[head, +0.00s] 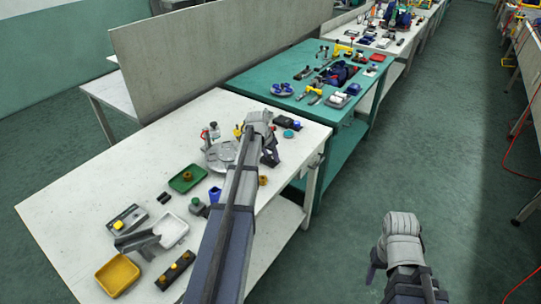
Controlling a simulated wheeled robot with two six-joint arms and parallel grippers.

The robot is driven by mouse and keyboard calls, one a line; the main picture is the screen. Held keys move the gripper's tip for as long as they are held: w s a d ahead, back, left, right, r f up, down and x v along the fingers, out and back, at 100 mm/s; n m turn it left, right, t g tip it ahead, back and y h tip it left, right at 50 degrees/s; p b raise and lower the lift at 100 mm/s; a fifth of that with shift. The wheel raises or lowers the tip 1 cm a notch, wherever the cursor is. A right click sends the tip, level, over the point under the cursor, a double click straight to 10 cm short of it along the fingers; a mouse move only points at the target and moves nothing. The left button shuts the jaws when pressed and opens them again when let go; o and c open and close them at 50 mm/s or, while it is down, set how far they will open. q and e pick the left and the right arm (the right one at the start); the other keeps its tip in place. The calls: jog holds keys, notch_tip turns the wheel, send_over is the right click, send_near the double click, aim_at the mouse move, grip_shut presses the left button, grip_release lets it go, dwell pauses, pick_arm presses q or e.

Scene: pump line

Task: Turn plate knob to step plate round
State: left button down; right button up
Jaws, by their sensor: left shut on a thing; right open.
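A round grey plate (221,156) lies flat near the far end of the white table, just left of my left arm. My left gripper (269,156) points down over the table at the plate's right side. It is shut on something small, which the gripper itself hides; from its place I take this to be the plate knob. The plate's right edge is partly behind my arm. My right gripper (376,270) is open and empty, off the table over the floor at the lower right.
A green tray (187,179), a white tray (171,231), a yellow tray (118,275) and a blue cup (215,194) stand left of my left arm. A teal round piece (288,133) lies right of the gripper. A panel (215,55) stands behind the table.

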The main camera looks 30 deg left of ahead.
pick_arm(q)
jog(key=n, duration=0.2)
jog(key=n+y, duration=0.1)
jog(key=n, duration=0.1)
jog(key=shift+d+g+y, duration=0.15)
jog(key=shift+g+y, duration=0.15)
jog(key=shift+n+g+y, duration=0.3)
jog(key=shift+n+y, duration=0.3)
jog(key=shift+n, duration=1.5)
jog(key=shift+c, duration=2.1)
grip_release()
jog(key=p+v, duration=0.7)
jog(key=shift+d+r, duration=0.2)
jog(key=shift+r, duration=0.1)
jog(key=shift+s, duration=0.1)
